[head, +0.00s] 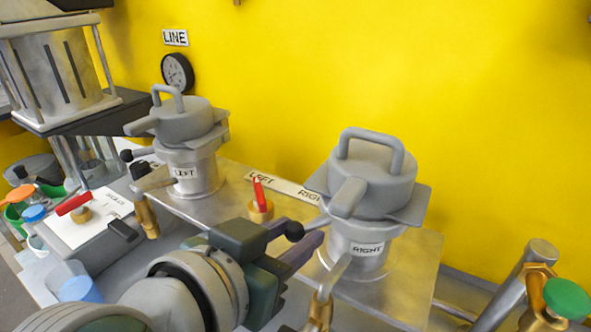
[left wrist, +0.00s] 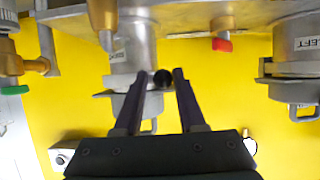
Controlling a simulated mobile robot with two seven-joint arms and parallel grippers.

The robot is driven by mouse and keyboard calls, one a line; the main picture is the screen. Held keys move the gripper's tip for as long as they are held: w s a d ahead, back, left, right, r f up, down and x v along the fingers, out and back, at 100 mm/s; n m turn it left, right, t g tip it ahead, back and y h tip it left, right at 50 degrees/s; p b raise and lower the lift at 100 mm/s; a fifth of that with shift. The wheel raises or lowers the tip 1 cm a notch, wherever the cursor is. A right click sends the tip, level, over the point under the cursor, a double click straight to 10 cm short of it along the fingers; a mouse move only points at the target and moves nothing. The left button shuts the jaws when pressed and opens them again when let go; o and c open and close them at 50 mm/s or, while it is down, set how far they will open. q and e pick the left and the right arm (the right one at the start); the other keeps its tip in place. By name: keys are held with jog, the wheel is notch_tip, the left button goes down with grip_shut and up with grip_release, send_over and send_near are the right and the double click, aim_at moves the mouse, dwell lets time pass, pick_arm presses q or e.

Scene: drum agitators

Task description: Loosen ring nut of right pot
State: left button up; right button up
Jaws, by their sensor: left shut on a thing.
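The right pot (head: 366,253) is a grey metal vessel labelled RIGHT, with a lid (head: 375,178) and a loop handle on top. It also shows in the left wrist view (left wrist: 135,50), upside down. A black ball knob (head: 294,231), seemingly on the ring nut's handle, stands out at the pot's left side. My left gripper (head: 308,242) reaches to it from the front left. In the left wrist view the knob (left wrist: 163,79) sits between the fingertips, and the gripper (left wrist: 159,75) is shut on it. The ring nut itself is mostly hidden under the lid flange. My right gripper is out of view.
The left pot (head: 190,170) stands to the left on the same metal bench (head: 410,270). A red-handled brass valve (head: 260,205) sits between the pots. A pipe with a green-knobbed valve (head: 566,298) is at the right. The yellow wall (head: 480,100) stands behind.

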pick_arm(q)
jog(key=shift+s+p, duration=0.25)
jog(key=shift+p, duration=0.15)
jog(key=shift+s+d, duration=0.25)
jog(key=shift+s, duration=0.25)
jog(key=shift+s+d+p, duration=0.65)
jog(key=shift+s+d, duration=0.2)
jog(key=shift+s, duration=0.05)
